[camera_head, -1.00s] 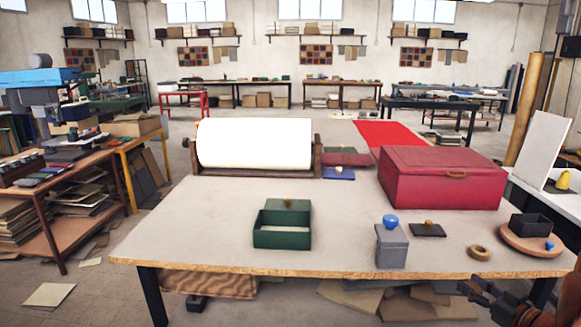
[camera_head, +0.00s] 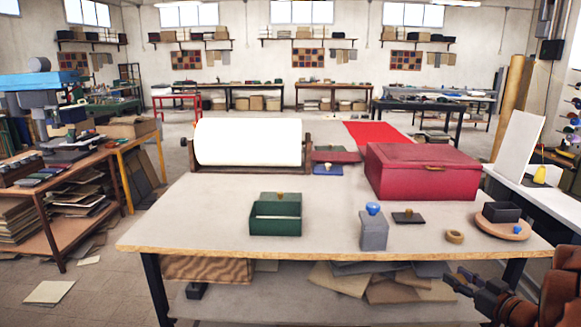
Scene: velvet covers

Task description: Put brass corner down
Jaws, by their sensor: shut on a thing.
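My gripper (camera_head: 462,281) is at the lower right, in front of the table's front edge and lower than the tabletop in the picture. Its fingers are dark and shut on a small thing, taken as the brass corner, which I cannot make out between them. No loose brass corner can be picked out on the work table (camera_head: 335,225). On the table stand an open green box (camera_head: 276,226) with a green lid with a brass knob behind it, a grey box (camera_head: 374,231) with a blue knob, and a large red case (camera_head: 422,174).
A tan ring (camera_head: 455,237) and a round wooden board (camera_head: 503,228) with a dark box (camera_head: 501,212) on it are at the table's right. A dark lid (camera_head: 409,217) lies beside the grey box. A white roll (camera_head: 248,142) is at the back. The table's front left is clear.

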